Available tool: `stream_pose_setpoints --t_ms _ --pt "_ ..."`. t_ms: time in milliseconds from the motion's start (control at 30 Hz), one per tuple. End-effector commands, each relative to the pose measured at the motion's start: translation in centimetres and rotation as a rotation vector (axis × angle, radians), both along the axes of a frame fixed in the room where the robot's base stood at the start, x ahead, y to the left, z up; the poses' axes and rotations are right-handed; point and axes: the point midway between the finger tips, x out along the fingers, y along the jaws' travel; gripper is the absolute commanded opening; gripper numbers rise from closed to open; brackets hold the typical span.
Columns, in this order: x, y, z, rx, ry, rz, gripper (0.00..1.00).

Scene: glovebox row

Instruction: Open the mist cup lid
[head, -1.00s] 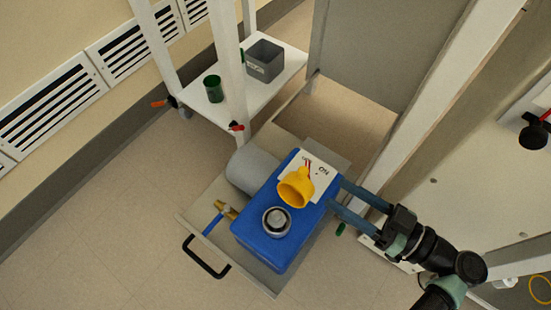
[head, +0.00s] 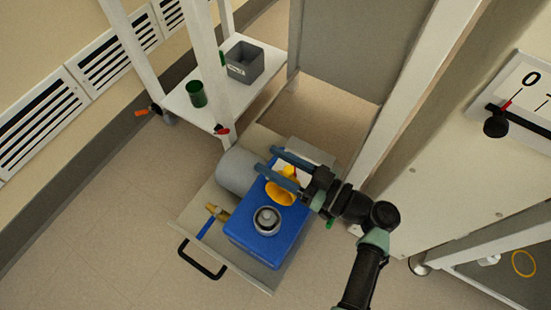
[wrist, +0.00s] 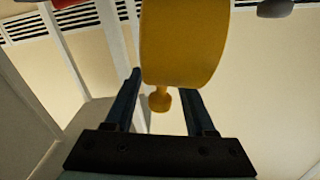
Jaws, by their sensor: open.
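The yellow lid (head: 281,194) is on top of the blue unit (head: 262,250), tilted up beside a round grey cup opening (head: 267,219) that shows uncovered. My gripper (head: 266,160) is open and reaches in from the right over the lid, partly hiding it. In the wrist view the lid (wrist: 182,40) fills the upper middle. Its small yellow knob (wrist: 160,101) shows between the two open fingers of my gripper (wrist: 162,80). I cannot tell whether a finger touches it.
The blue unit stands on a grey tray with a black handle (head: 202,262). A grey cylinder (head: 236,172) lies beside it. A white shelf behind holds a green cup (head: 196,94) and a grey bin (head: 245,63). A panel with a dial (head: 524,92) is at right.

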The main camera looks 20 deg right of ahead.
Motion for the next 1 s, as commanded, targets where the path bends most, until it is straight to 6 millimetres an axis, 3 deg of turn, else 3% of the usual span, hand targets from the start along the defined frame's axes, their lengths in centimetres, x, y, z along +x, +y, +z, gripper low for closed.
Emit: stream_pose_setpoints --t_ms 200,533,1000 --pt "0.05 0.02 0.0 -0.001 -0.001 0.0 0.55" --pt "0.03 0.01 0.01 -0.001 -0.001 0.0 0.0" --pt "0.01 -0.02 0.01 -0.001 -0.001 0.0 0.0"
